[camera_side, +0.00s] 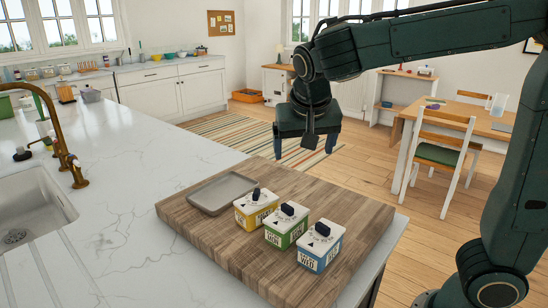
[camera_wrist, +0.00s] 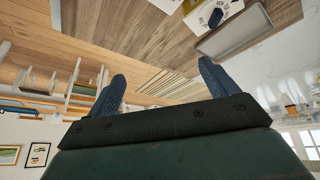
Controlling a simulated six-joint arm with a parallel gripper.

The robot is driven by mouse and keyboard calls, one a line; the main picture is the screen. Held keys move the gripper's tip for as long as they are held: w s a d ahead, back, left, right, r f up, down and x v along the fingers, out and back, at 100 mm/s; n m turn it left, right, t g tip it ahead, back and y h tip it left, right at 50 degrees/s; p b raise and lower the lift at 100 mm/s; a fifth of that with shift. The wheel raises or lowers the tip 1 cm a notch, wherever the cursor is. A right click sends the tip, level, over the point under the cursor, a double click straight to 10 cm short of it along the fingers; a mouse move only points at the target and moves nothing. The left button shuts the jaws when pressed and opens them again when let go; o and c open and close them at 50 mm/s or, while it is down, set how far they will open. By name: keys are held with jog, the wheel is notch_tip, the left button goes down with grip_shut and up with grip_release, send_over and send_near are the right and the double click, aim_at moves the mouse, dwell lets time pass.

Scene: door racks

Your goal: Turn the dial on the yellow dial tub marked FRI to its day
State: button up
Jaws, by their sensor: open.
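The yellow dial tub (camera_side: 256,211) stands on the wooden board, with a white top and a black dial knob (camera_side: 256,195). Its front label is too small to read surely. A green dial tub (camera_side: 287,227) and a blue dial tub (camera_side: 319,246) stand beside it in a row, each with a black knob. My gripper (camera_side: 308,146) is open and empty, above and behind the tubs, apart from them. In the wrist view my two blue fingers (camera_wrist: 160,85) are spread. A white tub top with a black knob (camera_wrist: 216,17) shows at the upper edge there, partly cut off.
A grey tray (camera_side: 222,192) lies on the wooden board (camera_side: 190,232) left of the yellow tub. The board rests on a white marble counter (camera_side: 110,190) with a sink (camera_side: 30,215) and brass tap. Open floor lies beyond the counter edge.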

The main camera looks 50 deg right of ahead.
jog(key=w+a+f+m+h, duration=0.2)
jog(key=w+a+f+m, duration=0.1)
jog(key=w+a, duration=0.25)
jog(key=m+g+h, duration=0.2)
jog(key=m+h, duration=0.1)
jog(key=m, duration=0.1)
send_near(252, 197)
jog(key=x, duration=0.2)
jog(key=shift+s+d, duration=0.15)
jog(key=shift+d, duration=0.1)
jog(key=shift+d, duration=0.1)
jog(key=shift+x, duration=1.15)
jog(key=shift+f, duration=0.1)
jog(key=shift+x, duration=2.5)
jog(key=c, duration=1.5)
